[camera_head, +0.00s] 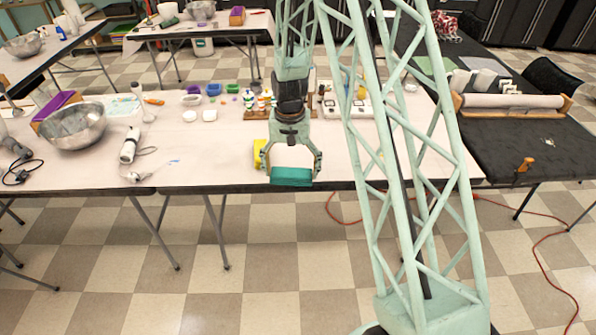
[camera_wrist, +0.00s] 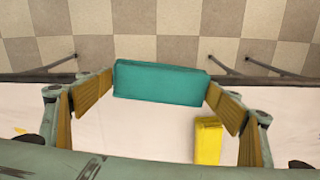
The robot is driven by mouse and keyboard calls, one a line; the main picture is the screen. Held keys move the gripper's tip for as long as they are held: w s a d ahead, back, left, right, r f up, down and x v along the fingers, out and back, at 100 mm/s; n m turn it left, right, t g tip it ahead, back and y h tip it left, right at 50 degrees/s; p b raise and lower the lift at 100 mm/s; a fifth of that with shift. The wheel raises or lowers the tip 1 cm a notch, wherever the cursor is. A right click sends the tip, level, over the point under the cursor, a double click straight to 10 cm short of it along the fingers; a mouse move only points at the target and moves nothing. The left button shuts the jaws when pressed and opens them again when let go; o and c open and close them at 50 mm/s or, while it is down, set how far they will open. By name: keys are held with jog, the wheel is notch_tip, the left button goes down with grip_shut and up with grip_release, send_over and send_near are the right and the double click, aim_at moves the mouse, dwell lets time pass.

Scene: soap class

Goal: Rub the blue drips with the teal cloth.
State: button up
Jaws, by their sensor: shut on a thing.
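The teal cloth (camera_head: 291,176) is a folded, block-like pad. My gripper (camera_head: 290,165) is shut on it near the front edge of the white table. In the wrist view the cloth (camera_wrist: 160,80) sits between the two fingertips (camera_wrist: 160,88), partly past the table edge with the floor beyond. I cannot tell whether it touches the table. Small blue drips (camera_head: 174,162) lie on the table to the left of my gripper, near a white corded tool. The drips are not clear in the wrist view.
A yellow block (camera_wrist: 207,140) lies on the table beside my gripper. A white hand tool (camera_head: 130,145) and a steel bowl (camera_head: 74,125) stand to the left. Bottles (camera_head: 262,100) and small tubs (camera_head: 213,89) are behind. The table between the drips and my gripper looks clear.

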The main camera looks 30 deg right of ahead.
aim_at(279, 174)
jog(key=a+n, duration=0.2)
jog(key=n, duration=0.1)
jog(key=w+a+n, duration=0.1)
jog(key=a+n, duration=0.1)
jog(key=n, duration=0.1)
jog(key=shift+f, duration=0.2)
dwell(0.4)
